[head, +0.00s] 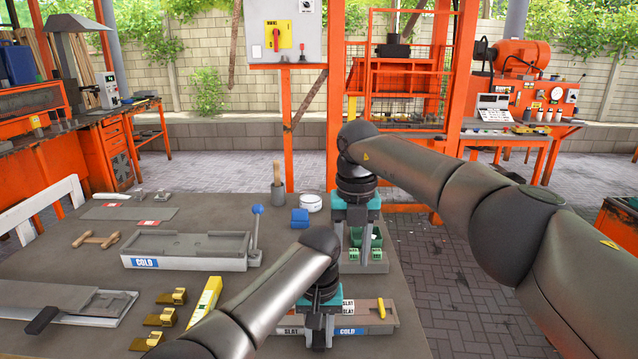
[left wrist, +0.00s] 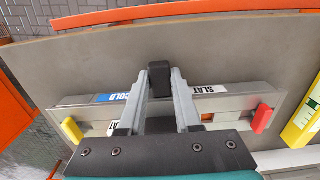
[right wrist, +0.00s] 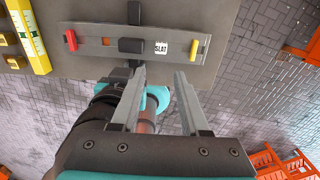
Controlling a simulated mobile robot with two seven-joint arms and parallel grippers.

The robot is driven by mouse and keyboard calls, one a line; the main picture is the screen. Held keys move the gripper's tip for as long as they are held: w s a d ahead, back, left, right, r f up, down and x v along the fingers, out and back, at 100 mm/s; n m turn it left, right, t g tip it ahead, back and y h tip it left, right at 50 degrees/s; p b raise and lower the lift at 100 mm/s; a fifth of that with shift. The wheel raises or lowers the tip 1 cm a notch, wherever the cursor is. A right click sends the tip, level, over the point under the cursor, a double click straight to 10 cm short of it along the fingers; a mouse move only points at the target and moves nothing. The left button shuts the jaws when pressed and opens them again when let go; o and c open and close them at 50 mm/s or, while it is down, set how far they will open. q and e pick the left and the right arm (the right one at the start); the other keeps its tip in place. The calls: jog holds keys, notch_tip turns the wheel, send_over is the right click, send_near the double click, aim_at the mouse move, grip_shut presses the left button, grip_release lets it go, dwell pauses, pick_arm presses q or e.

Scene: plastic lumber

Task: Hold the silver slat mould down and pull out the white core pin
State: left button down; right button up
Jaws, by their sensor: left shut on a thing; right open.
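The silver slat mould (head: 364,312) lies at the front right of the table, with SLAT and COLD labels. It shows in the left wrist view (left wrist: 235,103) and right wrist view (right wrist: 185,42). A red tab (left wrist: 262,118) and a yellow tab (left wrist: 72,130) stand near its ends. My left gripper (head: 320,338) is over the mould, its fingers shut on a black block (left wrist: 160,76) at the mould's middle. My right gripper (head: 357,218) is open and empty, raised beyond the mould; its fingers (right wrist: 160,72) are apart. I cannot pick out the white core pin.
A tray of green blocks (head: 375,266) stands behind the mould, below my right gripper. A yellow level (head: 204,298) and brass pieces (head: 160,317) lie left of it. A grey COLD mould (head: 185,250) with a blue-knobbed lever is farther back. The table ends just right of the mould.

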aim_at(348, 305)
pick_arm(q)
jog(key=shift+s+f, duration=0.1)
jog(key=shift+f, duration=0.05)
pick_arm(e)
jog(key=shift+f, duration=6)
pick_arm(q)
jog(key=shift+a, duration=0.1)
pick_arm(e)
jog(key=shift+c, duration=0.3)
grip_shut()
jog(key=shift+r, duration=4.05)
pick_arm(q)
jog(key=c, duration=0.5)
grip_release()
